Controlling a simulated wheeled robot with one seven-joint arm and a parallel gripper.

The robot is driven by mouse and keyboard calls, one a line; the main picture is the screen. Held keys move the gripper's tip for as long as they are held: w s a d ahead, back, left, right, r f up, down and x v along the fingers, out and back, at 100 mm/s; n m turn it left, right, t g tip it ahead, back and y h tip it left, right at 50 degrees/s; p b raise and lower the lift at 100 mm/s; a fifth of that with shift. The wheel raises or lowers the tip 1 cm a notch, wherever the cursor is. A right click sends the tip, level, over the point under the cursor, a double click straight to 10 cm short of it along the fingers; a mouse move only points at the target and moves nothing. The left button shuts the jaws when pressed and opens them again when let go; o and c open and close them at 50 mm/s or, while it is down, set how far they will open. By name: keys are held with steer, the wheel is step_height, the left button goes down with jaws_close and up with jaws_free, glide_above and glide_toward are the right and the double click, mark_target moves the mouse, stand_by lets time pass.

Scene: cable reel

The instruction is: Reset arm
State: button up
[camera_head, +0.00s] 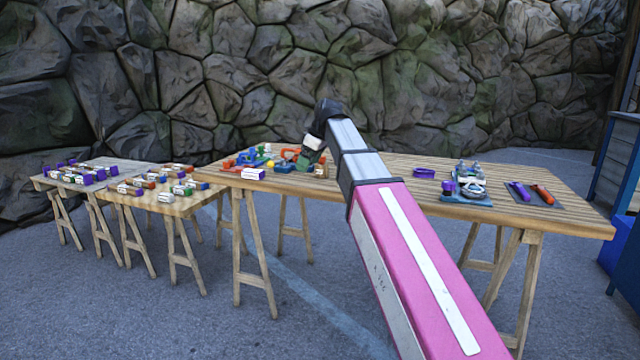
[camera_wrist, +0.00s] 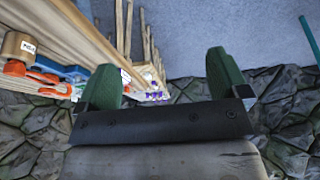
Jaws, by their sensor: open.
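My arm reaches forward from the lower right in the head view, over the long wooden table (camera_head: 400,175). My gripper (camera_head: 312,148) hangs at its far end, near the left part of the table and close to the coloured parts there. In the wrist view my gripper (camera_wrist: 165,66) shows two green fingers spread wide apart, with nothing between them. The table's edge (camera_wrist: 85,35) runs along the left of that view, beside the left finger.
Orange parts (camera_head: 290,155) and blue parts (camera_head: 252,156) lie near my gripper. A grey reel device (camera_head: 473,188), purple tool (camera_head: 520,190) and orange tool (camera_head: 543,194) lie right. Smaller tables (camera_head: 150,207) with labelled blocks stand left. A stone wall (camera_head: 240,60) stands behind.

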steer(key=s+d+f+m+h, duration=0.15)
steer(key=d+f, duration=0.25)
steer(key=f, duration=0.5)
steer(key=s+d+f+m, duration=0.2)
steer(key=d+f+m, duration=0.15)
steer(key=f, duration=0.45)
steer(key=s+d+f+m+h, duration=0.15)
steer(key=d+f, duration=0.25)
steer(key=f, duration=0.5)
steer(key=s+d+f+m, duration=0.3)
steer(key=s+d+f, duration=0.2)
steer(key=s+f, duration=0.2)
steer(key=s+d+f+m+g+h, duration=0.1)
steer(key=s+d+f+m, duration=0.3)
steer(key=f, duration=0.8)
steer(key=s+d, duration=0.2)
steer(key=s, duration=0.1)
steer(key=shift+s+f+g, duration=0.15)
steer(key=shift+s+g, duration=0.15)
steer(key=shift+s, duration=0.05)
